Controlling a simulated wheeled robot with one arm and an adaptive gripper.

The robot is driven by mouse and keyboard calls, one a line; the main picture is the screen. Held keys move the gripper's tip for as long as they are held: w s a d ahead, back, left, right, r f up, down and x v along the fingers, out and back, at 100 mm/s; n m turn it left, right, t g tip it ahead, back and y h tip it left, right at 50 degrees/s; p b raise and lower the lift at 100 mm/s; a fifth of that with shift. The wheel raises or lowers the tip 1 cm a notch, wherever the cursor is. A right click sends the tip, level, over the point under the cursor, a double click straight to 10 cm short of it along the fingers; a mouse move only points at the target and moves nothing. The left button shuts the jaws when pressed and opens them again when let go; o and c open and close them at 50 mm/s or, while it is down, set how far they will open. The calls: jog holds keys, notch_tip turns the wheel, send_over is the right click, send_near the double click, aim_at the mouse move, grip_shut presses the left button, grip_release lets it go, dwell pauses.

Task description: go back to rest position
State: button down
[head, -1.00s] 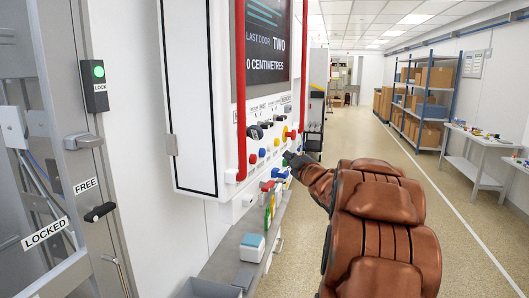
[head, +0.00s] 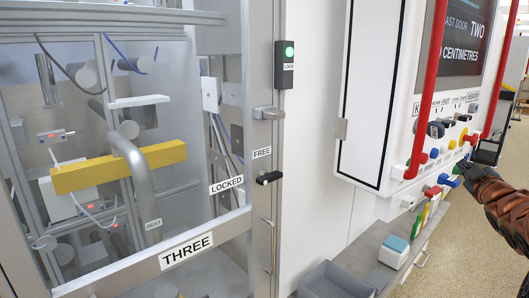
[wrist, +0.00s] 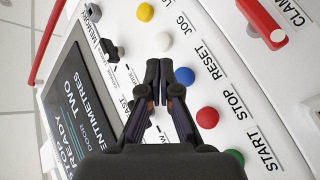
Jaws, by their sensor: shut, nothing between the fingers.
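My gripper (wrist: 159,80) is shut and empty in the wrist view, with its fingertips in front of the white control panel (wrist: 215,60). I cannot tell whether the fingertips touch the panel. In the head view my brown arm (head: 500,200) comes in from the right edge, its end close to the panel's row of buttons. The gripper is small and partly cut by the arm there.
A glazed door marked THREE (head: 190,247) fills the left, with a lock box (head: 284,65) showing green. A grey ledge (head: 370,262) with a grey bin (head: 335,280) runs below the panel. Red rails (head: 428,90) stand out from the panel. Floor shows at the right.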

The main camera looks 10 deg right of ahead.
jog(key=s+a+f+m+g+y, duration=0.1)
jog(key=s+a+f+m+g, duration=0.3)
jog(key=a+f, duration=0.6)
jog(key=s+a+f+m+g+y, duration=0.15)
jog(key=s+a+f+g, duration=0.45)
jog(key=a, duration=0.7)
jog(key=s+a+f+g+y, duration=0.1)
jog(key=s+a+f+g, duration=0.1)
jog(key=s+a, duration=0.5)
jog(key=s+a+f+g+y, duration=0.1)
jog(key=s+a+f+g, duration=0.2)
jog(key=s+a, duration=0.3)
jog(key=s+a+f+g+y, duration=0.2)
jog(key=s+a+g, duration=0.2)
jog(key=s, duration=0.9)
jog(key=a, duration=0.3)
jog(key=shift+s+a+f, duration=0.3)
jog(key=shift+s, duration=0.1)
